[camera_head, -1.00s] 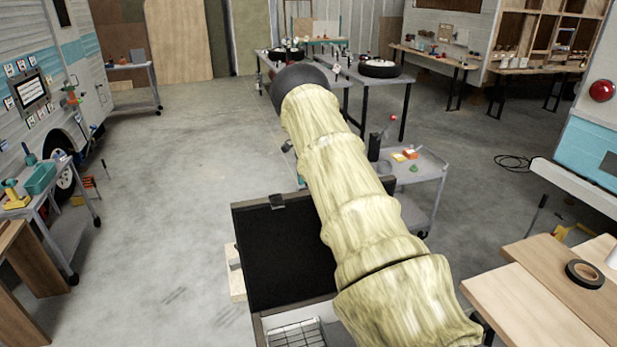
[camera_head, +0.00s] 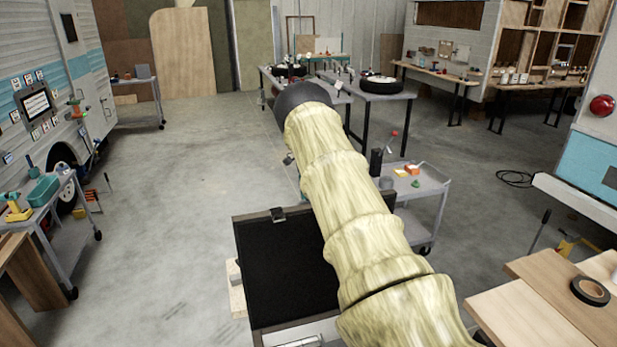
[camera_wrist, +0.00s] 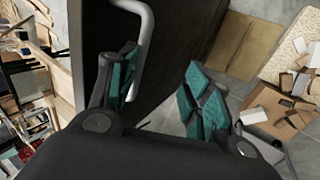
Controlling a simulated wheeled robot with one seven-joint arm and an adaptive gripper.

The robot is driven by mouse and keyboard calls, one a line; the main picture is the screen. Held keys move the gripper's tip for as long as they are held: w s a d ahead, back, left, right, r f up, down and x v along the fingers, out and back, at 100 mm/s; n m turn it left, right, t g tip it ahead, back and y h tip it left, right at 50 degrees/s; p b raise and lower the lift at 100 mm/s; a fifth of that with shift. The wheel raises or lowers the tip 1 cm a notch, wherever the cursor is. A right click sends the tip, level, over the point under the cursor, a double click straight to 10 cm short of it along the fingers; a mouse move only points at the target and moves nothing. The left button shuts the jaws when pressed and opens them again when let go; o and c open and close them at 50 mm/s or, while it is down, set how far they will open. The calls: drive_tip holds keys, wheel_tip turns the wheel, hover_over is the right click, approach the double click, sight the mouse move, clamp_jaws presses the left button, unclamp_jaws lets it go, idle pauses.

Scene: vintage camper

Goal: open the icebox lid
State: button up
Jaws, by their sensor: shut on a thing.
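The icebox lid (camera_head: 285,265) is a dark panel with a grey rim, standing raised in the lower middle of the head view, partly hidden by my arm. A small dark latch piece (camera_head: 278,214) sits on its upper edge. In the wrist view the lid (camera_wrist: 185,35) is a dark slab behind the fingers. A grey bar handle (camera_wrist: 147,30) curves down between the teal-padded fingers, close to the left one. The gripper is hidden in the head view.
A grey cart (camera_head: 425,185) stands beyond the lid, behind my arm. A wooden table (camera_head: 535,315) with a tape roll (camera_head: 590,291) is at lower right. A tool cart (camera_head: 45,205) stands at left. The floor (camera_head: 180,200) between is clear.

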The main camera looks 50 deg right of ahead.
drive_tip(key=v, duration=1.1)
drive_tip(key=shift+r, duration=0.2)
drive_tip(key=shift+d, duration=0.1)
